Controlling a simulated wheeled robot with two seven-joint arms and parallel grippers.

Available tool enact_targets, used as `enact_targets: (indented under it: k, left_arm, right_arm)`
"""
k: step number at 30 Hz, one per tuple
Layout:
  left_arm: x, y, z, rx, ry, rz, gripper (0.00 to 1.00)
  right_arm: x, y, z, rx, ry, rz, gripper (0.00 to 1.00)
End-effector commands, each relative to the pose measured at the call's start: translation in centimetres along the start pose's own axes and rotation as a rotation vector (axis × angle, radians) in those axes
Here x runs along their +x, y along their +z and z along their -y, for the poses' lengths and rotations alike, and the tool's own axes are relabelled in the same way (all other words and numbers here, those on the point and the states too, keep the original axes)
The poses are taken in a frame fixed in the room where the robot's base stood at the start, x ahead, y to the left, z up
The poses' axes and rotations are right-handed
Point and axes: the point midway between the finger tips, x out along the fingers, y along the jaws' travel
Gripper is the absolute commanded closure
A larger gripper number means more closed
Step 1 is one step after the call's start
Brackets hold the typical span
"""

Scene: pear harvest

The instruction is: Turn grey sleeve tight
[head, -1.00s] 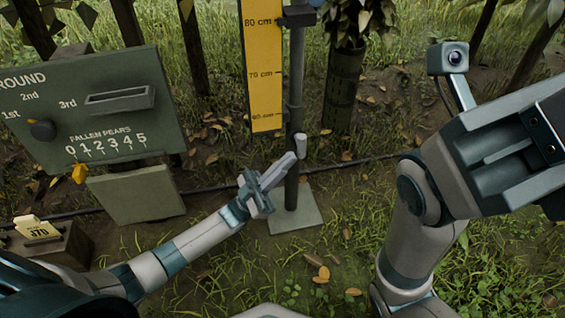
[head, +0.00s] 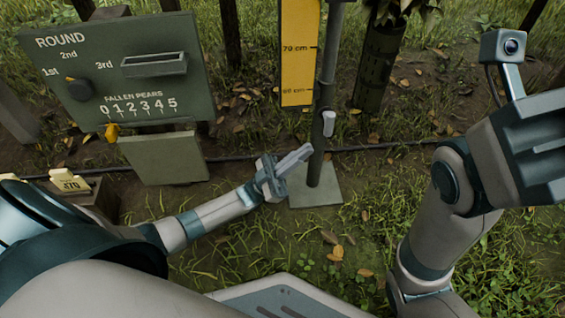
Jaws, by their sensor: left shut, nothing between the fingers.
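A grey pole (head: 333,45) stands on a square base plate (head: 316,197), beside a yellow height scale (head: 298,50). Its lower part is a darker, wider tube (head: 318,150). A small light-grey cylindrical piece (head: 329,123) shows at the side of the pole, near the top of the dark tube. I cannot tell for sure which of these parts is the grey sleeve. My left gripper (head: 308,151) is shut and empty. Its fingers point up and right, with the tips close to the dark tube, below the light-grey piece. Contact cannot be told. My right gripper's fingers are out of view.
A green scoreboard (head: 150,85) marked ROUND and FALLEN PEARS stands at the left, with a blank green panel (head: 165,160) below. A small card (head: 70,183) is at the far left. A thin dark hose (head: 385,145) crosses the ground.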

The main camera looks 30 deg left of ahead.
Motion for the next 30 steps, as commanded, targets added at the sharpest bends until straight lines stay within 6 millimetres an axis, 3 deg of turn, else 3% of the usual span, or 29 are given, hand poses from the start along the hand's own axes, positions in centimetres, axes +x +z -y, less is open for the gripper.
enact_targets:
  k: [6,12,30]
  left_arm:
    - [-3.9,-0.4,0.2,0.003,-0.003,-0.008,1.00]
    - [-6.2,-0.6,0.3,0.005,-0.002,-0.017,1.00]
    - [-6.9,-0.8,0.3,0.006,-0.001,-0.020,1.00]
  right_arm:
    - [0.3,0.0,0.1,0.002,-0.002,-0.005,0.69]
    - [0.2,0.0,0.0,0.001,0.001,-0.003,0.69]
    - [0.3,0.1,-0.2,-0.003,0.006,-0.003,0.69]
